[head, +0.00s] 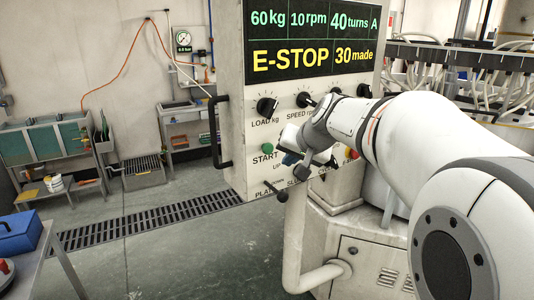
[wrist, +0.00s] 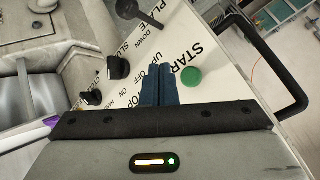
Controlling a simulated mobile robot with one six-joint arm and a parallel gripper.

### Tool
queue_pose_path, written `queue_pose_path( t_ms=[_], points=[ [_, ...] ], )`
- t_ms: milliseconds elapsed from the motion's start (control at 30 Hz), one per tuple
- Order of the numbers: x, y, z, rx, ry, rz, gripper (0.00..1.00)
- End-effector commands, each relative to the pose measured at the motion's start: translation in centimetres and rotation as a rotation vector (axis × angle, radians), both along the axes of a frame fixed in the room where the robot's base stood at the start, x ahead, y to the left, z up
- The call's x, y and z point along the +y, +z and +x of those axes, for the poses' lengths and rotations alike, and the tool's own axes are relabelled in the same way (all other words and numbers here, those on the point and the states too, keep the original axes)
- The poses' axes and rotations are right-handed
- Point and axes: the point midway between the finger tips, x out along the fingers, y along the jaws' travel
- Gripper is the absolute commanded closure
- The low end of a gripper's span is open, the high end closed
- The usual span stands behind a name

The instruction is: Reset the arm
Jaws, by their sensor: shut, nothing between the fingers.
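My arm reaches in from the right in the head view, with my gripper (head: 291,158) in front of the lower part of a control panel (head: 235,130). In the wrist view the two dark blue fingers of my gripper (wrist: 159,68) are together with nothing between them. They point at the panel face, beside the green START button (wrist: 191,78). The green button (head: 267,149) also shows left of my gripper in the head view. I cannot tell whether the fingertips touch the panel. My gripper and wrist hide part of the lower panel.
The display (head: 315,38) reads "E-STOP" and "30 made". Black knobs (head: 267,107) and a lever (head: 276,191) stick out of the panel; a black handle (head: 216,132) runs along its left edge. A blue box (head: 19,233) sits on a table at left. Floor between is clear.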

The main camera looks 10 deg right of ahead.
Motion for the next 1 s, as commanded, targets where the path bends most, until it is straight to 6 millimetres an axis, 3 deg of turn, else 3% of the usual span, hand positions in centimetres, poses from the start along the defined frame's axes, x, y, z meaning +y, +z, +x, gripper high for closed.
queue_pose_path(
  t_ms=[300, 367, 467, 600, 733, 833, 1000],
  points=[
    [0.2, -0.1, -0.4, 0.005, 0.004, -0.005, 1.0],
    [0.7, -1.0, -2.5, 0.036, 0.027, -0.03, 1.0],
    [1.7, -3.3, -7.4, 0.11, 0.079, -0.095, 1.0],
    [2.3, -7.6, -15.6, 0.235, 0.158, -0.21, 1.0],
    [2.0, -11.2, -22.0, 0.333, 0.214, -0.31, 1.0],
    [1.6, -13.1, -25.1, 0.381, 0.242, -0.363, 1.0],
    [1.2, -14.3, -27.0, 0.412, 0.257, -0.399, 1.0]
  ],
)
